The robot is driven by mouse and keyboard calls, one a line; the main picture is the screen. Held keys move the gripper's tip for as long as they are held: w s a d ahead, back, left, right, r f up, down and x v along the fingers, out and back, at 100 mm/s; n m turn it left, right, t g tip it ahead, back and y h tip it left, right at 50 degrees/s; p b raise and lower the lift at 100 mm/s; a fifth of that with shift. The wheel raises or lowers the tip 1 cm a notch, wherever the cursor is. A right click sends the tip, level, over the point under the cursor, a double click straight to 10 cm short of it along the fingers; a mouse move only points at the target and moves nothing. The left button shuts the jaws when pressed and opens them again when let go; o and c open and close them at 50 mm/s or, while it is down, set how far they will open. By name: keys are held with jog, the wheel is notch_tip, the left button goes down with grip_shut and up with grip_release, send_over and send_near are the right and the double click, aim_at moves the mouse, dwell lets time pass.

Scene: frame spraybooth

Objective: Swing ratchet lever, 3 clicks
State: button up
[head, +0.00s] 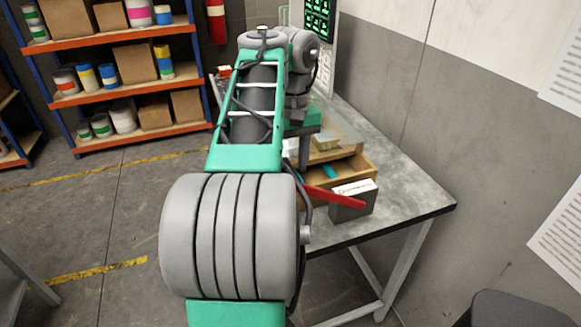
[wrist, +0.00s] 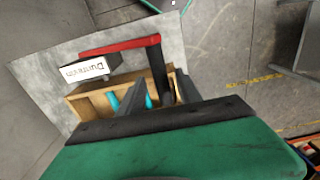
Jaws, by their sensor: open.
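A red lever (head: 335,197) sticks out beside a dark grey box with a white label (head: 352,193) on the table. In the wrist view the red lever (wrist: 118,45) runs across above the labelled box (wrist: 85,69) and meets a dark upright piece (wrist: 158,68) at its right end. My gripper (wrist: 159,77) is open, its two dark fingers spread over a wooden drawer. The dark upright piece shows between and beyond the fingertips; I cannot tell whether they touch it. In the head view my arm hides part of the lever's near end.
The open wooden drawer (head: 358,170) holds a teal object (head: 330,171). The grey table (head: 415,198) is clear at its right. Shelves (head: 130,83) with boxes and cans stand at the back left. A wall rises along the right.

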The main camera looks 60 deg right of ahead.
jog(key=shift+c, duration=0.2)
grip_shut()
dwell(1.1)
